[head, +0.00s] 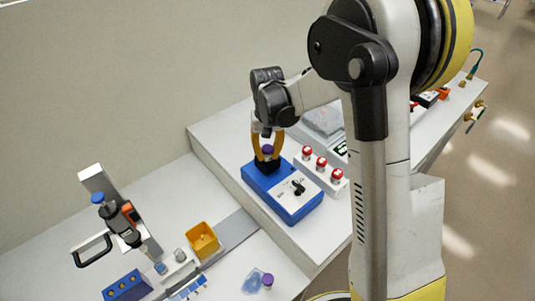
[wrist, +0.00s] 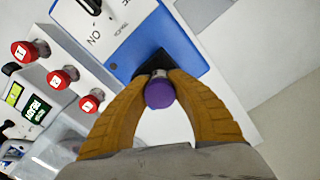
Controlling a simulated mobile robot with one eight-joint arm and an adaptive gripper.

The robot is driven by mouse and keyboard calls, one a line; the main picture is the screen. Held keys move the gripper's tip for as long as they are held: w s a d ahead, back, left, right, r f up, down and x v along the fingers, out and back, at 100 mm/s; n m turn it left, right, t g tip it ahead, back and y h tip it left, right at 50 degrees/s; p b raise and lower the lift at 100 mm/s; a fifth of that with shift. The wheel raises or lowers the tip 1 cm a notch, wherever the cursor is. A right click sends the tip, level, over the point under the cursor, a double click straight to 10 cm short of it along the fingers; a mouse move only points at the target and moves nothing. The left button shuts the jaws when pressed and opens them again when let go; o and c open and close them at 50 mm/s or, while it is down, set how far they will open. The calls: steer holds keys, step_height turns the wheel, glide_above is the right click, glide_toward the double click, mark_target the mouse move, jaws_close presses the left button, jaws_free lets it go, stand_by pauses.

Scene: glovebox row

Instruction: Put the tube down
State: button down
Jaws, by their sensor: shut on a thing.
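A tube with a purple cap (wrist: 160,93) is between the yellow fingers of my gripper (wrist: 160,78) in the wrist view. My gripper (head: 267,151) is shut on it, and the purple cap (head: 267,149) also shows in the head view. The tube is over the black cup of a blue mixer-like device (head: 297,206) on the raised white bench. Its lower part is hidden, so I cannot tell whether it touches the cup. The blue device (wrist: 124,68) also shows in the wrist view, with a switch panel on top.
Several red-capped items stand in a white rack (head: 321,170) beside the blue device. On the lower bench are a yellow bin (head: 203,240), a blue rack (head: 127,287), a pipette on a stand (head: 125,217) and another purple-capped item (head: 267,281).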

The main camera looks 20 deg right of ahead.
steer(key=shift+s+f+b, duration=0.15)
steer(key=shift+f+b, duration=0.2)
steer(key=shift+f, duration=0.15)
steer(key=c, duration=1.3)
jaws_free()
step_height(320, 180, up, 13)
steer(key=p, duration=0.4)
steer(key=shift+r, duration=0.2)
steer(key=s+r+t, duration=0.3)
steer(key=s, duration=0.7)
steer(key=s+r+n+t, duration=0.1)
steer(key=s+r+t, duration=0.2)
steer(key=s, duration=0.7)
steer(key=shift+s+r+n+t, duration=0.3)
steer(key=shift+s+t, duration=0.1)
steer(key=shift+t, duration=0.3)
steer(key=shift+f, duration=0.1)
